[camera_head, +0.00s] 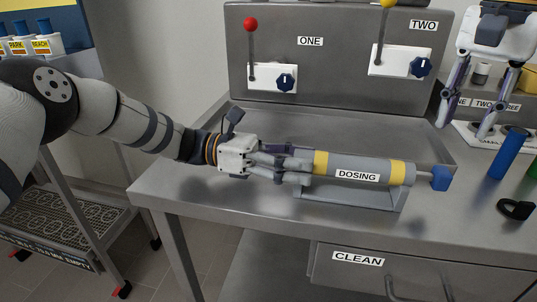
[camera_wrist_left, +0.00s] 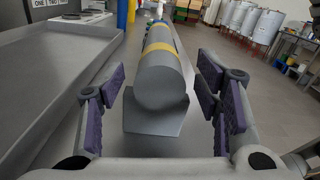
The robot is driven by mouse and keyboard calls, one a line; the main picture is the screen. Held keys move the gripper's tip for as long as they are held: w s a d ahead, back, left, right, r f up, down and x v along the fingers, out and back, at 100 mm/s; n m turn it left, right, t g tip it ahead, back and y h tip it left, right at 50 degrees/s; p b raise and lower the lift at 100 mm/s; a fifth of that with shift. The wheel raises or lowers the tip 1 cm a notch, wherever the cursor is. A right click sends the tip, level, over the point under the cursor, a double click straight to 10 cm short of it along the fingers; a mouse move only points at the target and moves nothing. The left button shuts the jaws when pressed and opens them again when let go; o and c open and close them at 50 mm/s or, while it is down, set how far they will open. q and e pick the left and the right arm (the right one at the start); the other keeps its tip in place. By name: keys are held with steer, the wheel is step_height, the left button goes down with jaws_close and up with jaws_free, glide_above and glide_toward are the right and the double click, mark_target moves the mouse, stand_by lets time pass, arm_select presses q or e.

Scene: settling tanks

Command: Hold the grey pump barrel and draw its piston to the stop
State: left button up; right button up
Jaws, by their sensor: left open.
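The grey pump barrel (camera_head: 362,168), with two yellow bands and a DOSING label, lies level on a grey cradle (camera_head: 350,196) on the steel bench. A short rod with a blue piston handle (camera_head: 440,178) sticks out of its right end, the handle close to the barrel. My left gripper (camera_head: 296,166) is open at the barrel's left end. In the left wrist view the barrel's round end (camera_wrist_left: 161,85) faces me between the spread purple-padded fingers, with gaps on both sides. My right gripper (camera_head: 462,130) hangs open and empty above the bench at upper right, apart from the handle.
A blue cylinder (camera_head: 507,154) and a black ring-like piece (camera_head: 515,209) stand and lie on the bench at right. Behind is a panel with a red-knobbed lever (camera_head: 251,25) and a yellow-knobbed lever (camera_head: 388,3). A wheeled step rack (camera_head: 75,205) is at left. The bench front left is clear.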

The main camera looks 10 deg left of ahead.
mark_target(327, 164)
arm_select(q)
steer(key=d, duration=0.5)
